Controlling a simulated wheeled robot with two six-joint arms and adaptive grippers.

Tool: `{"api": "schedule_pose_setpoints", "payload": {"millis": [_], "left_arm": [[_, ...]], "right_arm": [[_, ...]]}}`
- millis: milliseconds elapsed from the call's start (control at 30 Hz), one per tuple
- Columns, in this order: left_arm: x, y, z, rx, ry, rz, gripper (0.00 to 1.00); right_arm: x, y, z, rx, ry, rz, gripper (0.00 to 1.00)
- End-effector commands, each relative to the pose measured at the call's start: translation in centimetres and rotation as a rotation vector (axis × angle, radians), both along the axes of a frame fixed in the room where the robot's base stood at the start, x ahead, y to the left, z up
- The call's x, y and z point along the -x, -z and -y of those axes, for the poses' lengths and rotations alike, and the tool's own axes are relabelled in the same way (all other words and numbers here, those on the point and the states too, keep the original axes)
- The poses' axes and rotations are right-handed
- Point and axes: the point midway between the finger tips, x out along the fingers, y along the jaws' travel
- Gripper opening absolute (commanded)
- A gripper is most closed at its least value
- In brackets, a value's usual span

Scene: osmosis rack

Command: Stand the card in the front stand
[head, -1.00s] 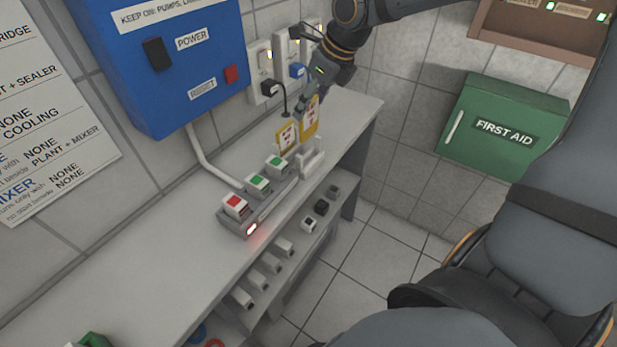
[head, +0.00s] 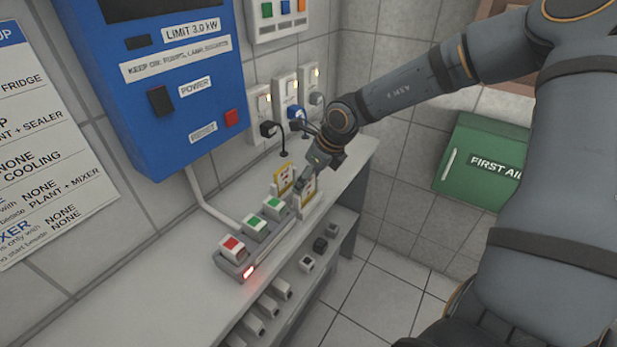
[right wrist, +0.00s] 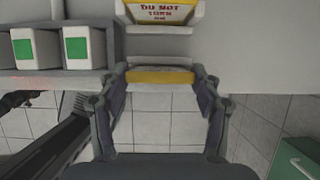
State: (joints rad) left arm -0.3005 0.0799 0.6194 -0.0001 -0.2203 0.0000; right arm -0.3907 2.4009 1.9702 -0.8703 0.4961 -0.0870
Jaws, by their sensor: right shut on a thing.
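My right gripper (head: 308,180) points down and is shut on the sides of a yellow-edged card (head: 306,193). The card is upright at the white front stand (head: 313,210). Its lower edge looks to be at or in the stand's slot; I cannot tell how deep. In the right wrist view the card's yellow top edge (right wrist: 160,77) lies between the two fingers (right wrist: 160,100).
A grey switch strip (head: 252,245) with one red and two green switches lies left of the front stand. Wall sockets with plugs (head: 290,97) are behind. A blue power box (head: 170,90) hangs on the wall. The front left counter (head: 130,290) is clear.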

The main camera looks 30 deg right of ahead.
Motion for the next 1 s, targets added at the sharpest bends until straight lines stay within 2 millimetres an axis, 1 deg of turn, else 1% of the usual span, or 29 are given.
{"api": "schedule_pose_setpoints", "payload": {"millis": [233,267,400,433,767,833,867,967,1000], "left_arm": [[0.0,0.7,0.0,0.000,0.000,0.000,0.40],[0.0,0.7,0.0,0.000,0.000,0.000,0.40],[0.0,0.5,0.0,0.000,0.000,0.000,0.40],[0.0,0.5,0.0,0.000,0.000,0.000,0.40],[0.0,0.3,0.0,0.000,0.000,0.001,0.40],[0.0,-0.4,0.0,0.000,0.000,0.001,0.40],[-0.1,-0.1,0.0,0.000,0.000,0.001,0.40],[-0.1,0.1,0.0,0.000,0.000,0.002,0.40],[-0.1,0.2,0.0,0.000,0.000,0.002,0.40]], "right_arm": [[0.0,0.4,0.0,0.000,0.000,0.000,0.36],[0.0,0.4,0.0,0.000,0.000,0.000,0.66],[0.0,0.3,0.0,0.001,-0.001,-0.001,0.85],[0.0,0.3,0.0,0.001,-0.001,-0.001,0.88],[0.0,0.1,0.0,0.001,-0.001,-0.001,0.88],[0.0,-0.5,0.0,0.001,-0.001,-0.001,0.88],[0.1,-0.6,0.1,-0.001,0.000,0.003,0.88],[0.7,-2.4,0.3,-0.004,0.000,0.008,0.88],[1.1,-3.3,0.4,-0.004,-0.001,0.009,0.88]]}}
